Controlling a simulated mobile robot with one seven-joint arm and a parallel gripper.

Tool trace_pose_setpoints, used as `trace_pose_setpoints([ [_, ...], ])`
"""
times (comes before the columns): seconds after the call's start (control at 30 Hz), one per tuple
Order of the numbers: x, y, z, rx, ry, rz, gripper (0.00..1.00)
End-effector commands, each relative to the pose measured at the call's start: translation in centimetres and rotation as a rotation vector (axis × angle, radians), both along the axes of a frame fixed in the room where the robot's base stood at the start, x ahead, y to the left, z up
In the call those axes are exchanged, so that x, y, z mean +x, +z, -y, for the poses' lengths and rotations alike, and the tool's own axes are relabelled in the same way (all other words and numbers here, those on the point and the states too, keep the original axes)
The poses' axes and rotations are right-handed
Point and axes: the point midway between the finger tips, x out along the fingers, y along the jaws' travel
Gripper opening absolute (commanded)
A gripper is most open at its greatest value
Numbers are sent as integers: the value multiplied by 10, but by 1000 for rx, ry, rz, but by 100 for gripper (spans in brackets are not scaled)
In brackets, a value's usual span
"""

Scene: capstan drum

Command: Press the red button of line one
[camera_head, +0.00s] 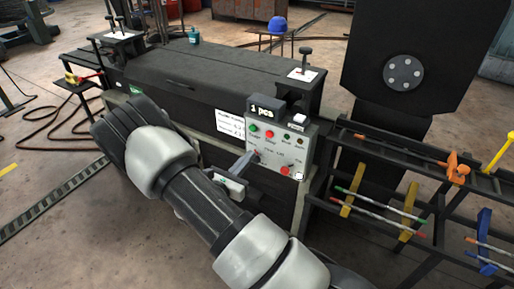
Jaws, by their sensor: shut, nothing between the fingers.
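A pale control box (280,151) stands on the dark machine's front. Its upper row has a green round part (254,129), a red round part (269,134) to its right, then two small lamp-like parts. A larger red button (285,170) sits low on the box. Small labels are too blurred to read, so I cannot tell which red one belongs to line one. My gripper (253,158) is shut and empty, its tips in front of or close beside the box's lower left. I cannot tell whether they touch it. My arm hides part of the machine front.
A black display reading "1 pcs" (265,107) sits above the box. A threaded post (305,60) rises behind it. A black rack (385,190) with coloured rods stands right, near a tall dark plate (425,50). Open floor (60,215) lies left.

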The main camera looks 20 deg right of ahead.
Motion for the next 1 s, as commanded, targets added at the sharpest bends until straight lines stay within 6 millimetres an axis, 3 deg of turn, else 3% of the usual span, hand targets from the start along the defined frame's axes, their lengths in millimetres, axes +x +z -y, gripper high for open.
trace_pose_setpoints([
  [0.23,-12,0,-16,0,0,0,0],
  [1.0,-13,0,-16,1,0,-1,0],
])
